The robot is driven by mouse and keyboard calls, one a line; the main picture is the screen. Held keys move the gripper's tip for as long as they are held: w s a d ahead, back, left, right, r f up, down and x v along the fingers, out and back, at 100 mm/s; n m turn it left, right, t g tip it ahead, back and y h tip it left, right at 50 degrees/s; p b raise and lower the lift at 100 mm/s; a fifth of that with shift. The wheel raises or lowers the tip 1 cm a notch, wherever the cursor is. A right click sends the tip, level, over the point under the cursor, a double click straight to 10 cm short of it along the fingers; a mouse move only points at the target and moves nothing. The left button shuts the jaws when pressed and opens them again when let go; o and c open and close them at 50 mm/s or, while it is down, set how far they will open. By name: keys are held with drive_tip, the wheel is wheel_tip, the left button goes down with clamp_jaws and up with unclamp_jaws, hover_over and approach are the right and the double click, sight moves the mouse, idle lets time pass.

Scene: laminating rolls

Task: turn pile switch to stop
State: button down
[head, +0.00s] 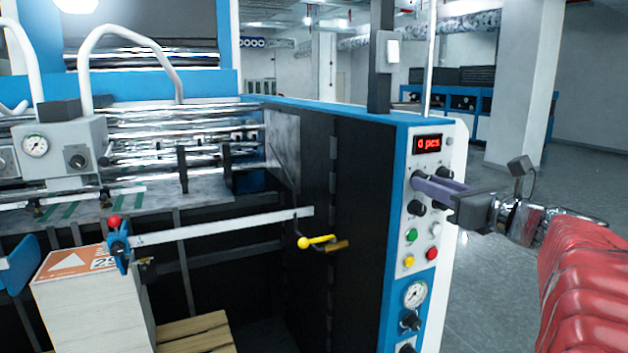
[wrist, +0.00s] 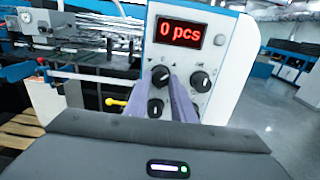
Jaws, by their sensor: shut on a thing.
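The control panel (head: 427,240) is a white strip on the end of the blue and black machine. It carries several black rotary knobs below a red display. My gripper (head: 420,184) reaches in from the right, its two grey-violet fingers shut on the upper left knob (wrist: 160,73). In the wrist view, the fingertips (wrist: 161,80) lie on either side of that knob. The upper right knob (wrist: 200,81) and the lower left knob (wrist: 155,107) are free. The lower right knob is mostly hidden behind a finger. Knob labels are too small to read, so I cannot tell which is the pile switch.
The display (head: 428,144) reads 0 pcs. Green (head: 411,236), yellow (head: 409,261) and red (head: 432,254) buttons and a gauge (head: 415,294) sit below the knobs. A paper stack (head: 95,305) stands at lower left. Open floor (head: 510,290) lies right of the panel.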

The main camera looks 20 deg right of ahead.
drive_tip(key=shift+n, duration=0.5)
drive_tip(key=n, duration=0.8)
idle(0.4)
drive_tip(key=c, duration=1.5)
unclamp_jaws()
drive_tip(key=shift+s+d, duration=0.15)
drive_tip(key=shift+s, duration=3.3)
drive_tip(key=shift+s+d, duration=0.1)
drive_tip(key=shift+s, duration=3.35)
